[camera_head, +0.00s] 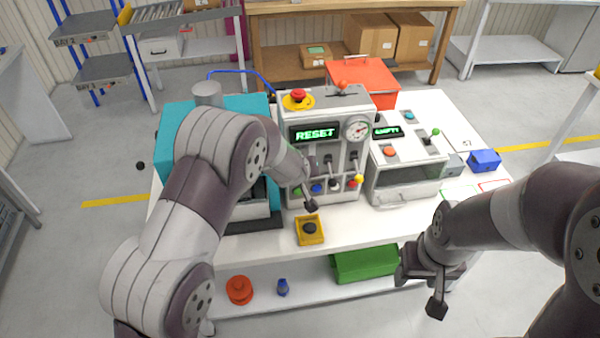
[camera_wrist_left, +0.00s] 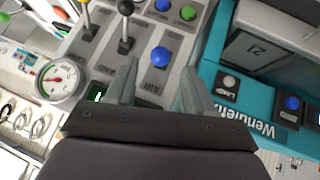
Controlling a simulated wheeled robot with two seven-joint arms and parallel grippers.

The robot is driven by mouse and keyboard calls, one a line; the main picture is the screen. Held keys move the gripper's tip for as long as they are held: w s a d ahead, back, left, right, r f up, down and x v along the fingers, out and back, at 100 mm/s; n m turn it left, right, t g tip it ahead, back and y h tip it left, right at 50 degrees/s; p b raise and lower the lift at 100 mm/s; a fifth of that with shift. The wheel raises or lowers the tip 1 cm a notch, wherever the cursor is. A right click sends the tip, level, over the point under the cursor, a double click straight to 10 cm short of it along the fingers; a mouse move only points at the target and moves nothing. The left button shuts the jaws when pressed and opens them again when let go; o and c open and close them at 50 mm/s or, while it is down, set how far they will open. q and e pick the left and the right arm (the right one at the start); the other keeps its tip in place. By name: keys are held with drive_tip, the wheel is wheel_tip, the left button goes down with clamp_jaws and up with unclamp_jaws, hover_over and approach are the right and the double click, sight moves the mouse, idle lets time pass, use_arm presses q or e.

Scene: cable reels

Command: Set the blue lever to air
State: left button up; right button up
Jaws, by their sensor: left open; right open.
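The blue lever (camera_wrist_left: 160,57) has a round blue knob and stands in a grey plate with lettering, one word reading AIR on the side nearer my gripper. In the head view the left gripper (camera_head: 309,186) partly covers the lever row. My right gripper (camera_head: 420,289) is open and empty, low at the table's front right.
A black-knobbed lever (camera_wrist_left: 126,7) stands beside the blue one. A round gauge (camera_wrist_left: 57,80) and a teal machine (camera_wrist_left: 228,70) flank the plate. A green bin (camera_head: 364,263) is on the lower shelf.

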use_arm(q)
drive_tip(key=v, duration=0.6)
drive_tip(key=shift+s, duration=0.1)
drive_tip(key=s+a+f+m+g+b, duration=0.1)
drive_tip(key=s+a+f+g, duration=0.15)
drive_tip(key=s, duration=0.45)
drive_tip(key=s+a+f+m+g+b, duration=0.1)
drive_tip(key=s+f+m+g, duration=0.15)
drive_tip(key=s, duration=0.45)
drive_tip(key=s+a+g+y+b, duration=0.1)
drive_tip(key=s+a+b, duration=0.3)
drive_tip(key=s+a, duration=0.5)
drive_tip(key=shift+s+g+b, duration=0.3)
drive_tip(key=shift+s+g, duration=0.1)
drive_tip(key=shift+s, duration=1.1)
